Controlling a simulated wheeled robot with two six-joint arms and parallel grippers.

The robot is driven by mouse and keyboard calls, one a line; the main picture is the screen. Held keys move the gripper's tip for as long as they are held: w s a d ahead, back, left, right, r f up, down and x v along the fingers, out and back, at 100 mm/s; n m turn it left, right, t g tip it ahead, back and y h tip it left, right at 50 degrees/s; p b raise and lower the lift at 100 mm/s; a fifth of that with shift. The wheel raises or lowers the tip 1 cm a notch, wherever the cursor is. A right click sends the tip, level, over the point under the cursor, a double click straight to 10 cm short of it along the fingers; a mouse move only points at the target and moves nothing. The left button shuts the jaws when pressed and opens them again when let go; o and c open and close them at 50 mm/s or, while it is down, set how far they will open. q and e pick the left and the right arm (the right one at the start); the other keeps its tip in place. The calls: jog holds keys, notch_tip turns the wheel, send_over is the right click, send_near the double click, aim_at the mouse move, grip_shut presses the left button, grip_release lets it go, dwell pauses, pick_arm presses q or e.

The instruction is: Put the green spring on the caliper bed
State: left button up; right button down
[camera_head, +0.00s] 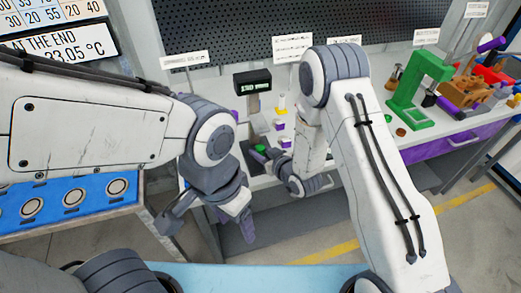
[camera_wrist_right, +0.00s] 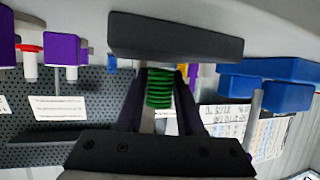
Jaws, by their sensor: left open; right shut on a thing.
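The green spring (camera_head: 260,148) is between the fingers of my right gripper (camera_head: 269,152), low over the dark base (camera_head: 247,160) of the stand with the digital display (camera_head: 252,80). This base looks like the caliper bed. In the right wrist view the green spring (camera_wrist_right: 159,88) is held between two dark purple fingers (camera_wrist_right: 158,98). A dark grey block (camera_wrist_right: 175,38) shows just beyond it. Whether the spring touches the bed cannot be told. My left gripper (camera_head: 245,222) is open and empty, pointing down in front of the bench.
A green press (camera_head: 418,88) stands on the bench to the right, by an orange-brown block (camera_head: 462,93) and red bins. Small purple and yellow parts stand behind my right gripper. A blue tray with round pieces (camera_head: 75,203) is at the left.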

jog(key=shift+f+b, duration=0.35)
jog(key=shift+b, duration=0.05)
jog(key=c, duration=0.5)
grip_release()
jog(key=shift+r, duration=0.15)
jog(key=shift+c, duration=0.2)
